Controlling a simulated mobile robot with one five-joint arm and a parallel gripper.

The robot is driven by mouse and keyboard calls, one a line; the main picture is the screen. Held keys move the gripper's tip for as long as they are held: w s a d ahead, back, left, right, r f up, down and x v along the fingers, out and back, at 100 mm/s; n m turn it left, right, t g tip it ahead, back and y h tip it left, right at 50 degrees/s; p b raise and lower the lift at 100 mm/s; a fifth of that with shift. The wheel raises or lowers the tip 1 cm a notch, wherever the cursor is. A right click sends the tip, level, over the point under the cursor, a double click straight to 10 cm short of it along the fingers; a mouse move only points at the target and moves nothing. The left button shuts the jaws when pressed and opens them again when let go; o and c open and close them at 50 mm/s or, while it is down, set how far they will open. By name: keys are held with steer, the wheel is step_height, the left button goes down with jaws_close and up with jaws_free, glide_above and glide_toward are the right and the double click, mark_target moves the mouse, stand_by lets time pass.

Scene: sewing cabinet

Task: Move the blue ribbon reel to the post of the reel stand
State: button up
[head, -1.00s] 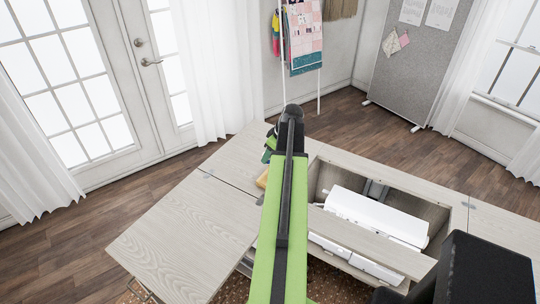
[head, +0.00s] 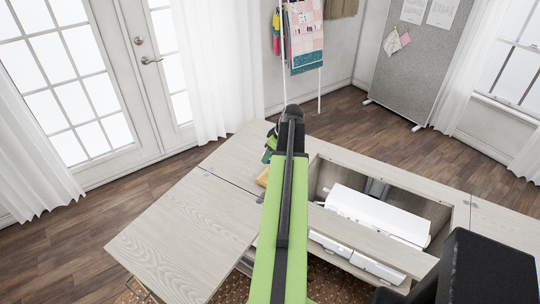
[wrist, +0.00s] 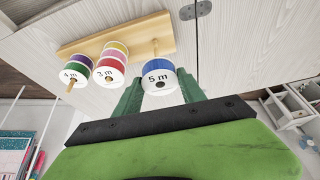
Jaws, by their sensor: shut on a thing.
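The blue ribbon reel (wrist: 157,66), with white end faces and a "5 m" label, is held between the green fingers of my gripper (wrist: 160,80) in the wrist view. The wooden reel stand (wrist: 118,36) lies beyond it on the cabinet top. A bare length of the stand's right post (wrist: 155,46) shows just behind the reel. The reel's centre hole looks dark, with no post tip showing in it. I cannot tell whether the reel touches the post. In the head view my arm hides the reel, and only an edge of the stand (head: 262,177) shows.
Purple-and-green reels (wrist: 75,66) marked "4 m" and yellow-and-pink reels (wrist: 111,62) marked "3 m" sit on the stand's other posts. The cabinet top (head: 185,235) is clear at left. An open well with a white sewing machine (head: 375,215) is at right.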

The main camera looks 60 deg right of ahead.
steer(key=shift+f+b, duration=1.35)
steer(key=shift+f, duration=0.1)
steer(key=o, duration=1.4)
steer(key=shift+r, duration=0.1)
steer(key=p+v, duration=1.6)
steer(key=v, duration=0.1)
steer(key=shift+r, duration=0.1)
